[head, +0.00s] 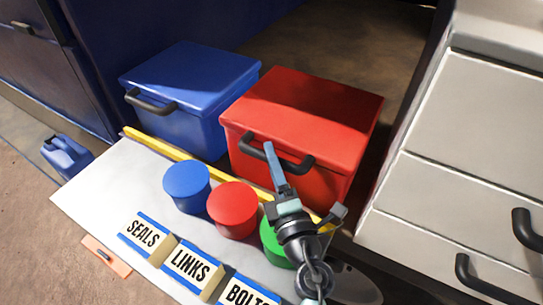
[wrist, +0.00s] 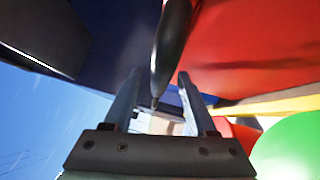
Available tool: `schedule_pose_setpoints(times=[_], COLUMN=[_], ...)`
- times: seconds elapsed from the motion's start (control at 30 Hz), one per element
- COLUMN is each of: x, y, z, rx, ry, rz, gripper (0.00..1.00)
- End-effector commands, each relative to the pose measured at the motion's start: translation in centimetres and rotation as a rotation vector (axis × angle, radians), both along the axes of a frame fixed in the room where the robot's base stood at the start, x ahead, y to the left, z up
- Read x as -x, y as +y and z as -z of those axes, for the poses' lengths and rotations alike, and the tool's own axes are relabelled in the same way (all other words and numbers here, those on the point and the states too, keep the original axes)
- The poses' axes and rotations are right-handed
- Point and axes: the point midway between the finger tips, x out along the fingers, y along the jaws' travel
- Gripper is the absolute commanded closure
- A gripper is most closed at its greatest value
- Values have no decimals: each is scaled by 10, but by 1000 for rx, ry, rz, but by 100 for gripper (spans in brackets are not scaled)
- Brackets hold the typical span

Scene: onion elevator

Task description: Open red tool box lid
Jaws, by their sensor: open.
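The red tool box (head: 285,182) stands behind the white work surface, and its lid (head: 305,112) is closed. A black handle (head: 300,166) is on the lid's front edge. My gripper (head: 269,147) reaches up to the left part of this handle. In the wrist view my gripper (wrist: 160,74) is open, with the black handle (wrist: 173,40) passing between its two fingertips. I cannot tell whether either finger touches the handle. The red box surface (wrist: 245,45) fills the upper right of the wrist view.
A blue tool box (head: 185,100) stands close to the left. Blue (head: 187,180), red (head: 233,205) and green (head: 272,243) round containers stand on the white surface (head: 110,190), behind label blocks. A yellow strip (head: 165,148) edges it. Grey drawers (head: 460,200) are at the right.

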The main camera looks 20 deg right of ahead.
Motion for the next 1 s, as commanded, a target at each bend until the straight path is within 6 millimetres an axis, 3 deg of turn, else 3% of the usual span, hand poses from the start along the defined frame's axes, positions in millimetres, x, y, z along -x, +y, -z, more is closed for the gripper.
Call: schedule_pose_setpoints(times=[0.4,0.73,1.0], x=[-9,-8,-8], y=[-1,-1,-1], z=[-1,-1,-1], rx=[0,0,0], ry=[0,0,0], rz=[0,0,0], gripper=[43,100,100])
